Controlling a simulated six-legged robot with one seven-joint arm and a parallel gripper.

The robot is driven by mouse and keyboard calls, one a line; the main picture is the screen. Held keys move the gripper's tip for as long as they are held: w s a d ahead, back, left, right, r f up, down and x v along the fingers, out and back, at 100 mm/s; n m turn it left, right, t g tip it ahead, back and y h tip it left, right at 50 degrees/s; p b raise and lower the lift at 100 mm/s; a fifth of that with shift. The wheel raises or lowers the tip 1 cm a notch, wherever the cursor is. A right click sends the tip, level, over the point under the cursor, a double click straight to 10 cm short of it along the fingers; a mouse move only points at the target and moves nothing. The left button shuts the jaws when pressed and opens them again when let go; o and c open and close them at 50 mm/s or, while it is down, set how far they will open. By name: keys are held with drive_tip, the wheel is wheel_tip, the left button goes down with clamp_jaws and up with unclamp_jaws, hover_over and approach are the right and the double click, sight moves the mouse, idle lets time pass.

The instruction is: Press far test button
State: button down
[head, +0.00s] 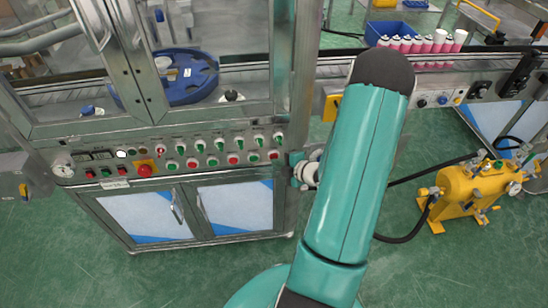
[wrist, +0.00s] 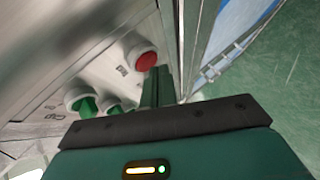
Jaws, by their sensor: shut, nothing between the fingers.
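The machine's control panel (head: 200,155) carries rows of green and red buttons and switches. In the wrist view, a red button (wrist: 142,58) in a pale ring is just beside the tips of my shut gripper (wrist: 160,72). Two green switches (wrist: 82,102) show to its left. In the head view, a red button (head: 273,155) sits at the right end of the lower row. My gripper (head: 296,168) is just right of it, partly hidden by my arm. I cannot tell whether the fingers touch the red button. The button labels are too small to read.
A large red button on a yellow base (head: 144,171) is at the panel's left. Cabinet doors (head: 235,205) are below. A yellow pump unit (head: 475,195) with black hoses stands right. Pink cans (head: 415,45) stand on the conveyor behind. The green floor in front is clear.

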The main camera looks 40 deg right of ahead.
drive_tip(key=shift+w+d, duration=0.25)
drive_tip(key=shift+w, duration=0.05)
idle(0.5)
idle(0.4)
drive_tip(key=shift+s+a, duration=0.45)
drive_tip(key=shift+s, duration=0.25)
drive_tip(key=shift+s+a, duration=0.75)
drive_tip(key=shift+s, duration=0.3)
drive_tip(key=shift+s+a, duration=0.7)
drive_tip(key=shift+s, duration=0.3)
